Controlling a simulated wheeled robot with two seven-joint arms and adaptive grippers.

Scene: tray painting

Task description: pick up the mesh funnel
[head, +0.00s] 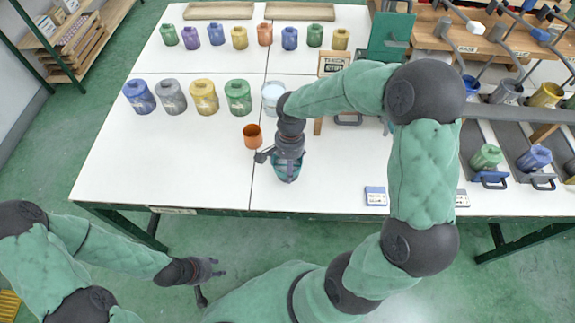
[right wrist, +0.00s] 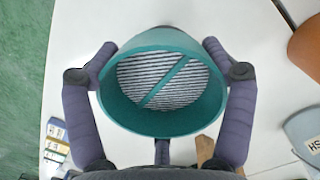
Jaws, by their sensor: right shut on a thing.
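The mesh funnel (right wrist: 120,95) is a teal ring with a striped grey mesh and a diagonal bar inside.
An orange cup (head: 252,138) stands just left of the funnel on the table (head: 180,175). A row of blue, grey, yellow and green pots (head: 204,97) stands behind, with a white pot (head: 271,95). Small cards (head: 375,196) lie to the right. The front left is clear.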

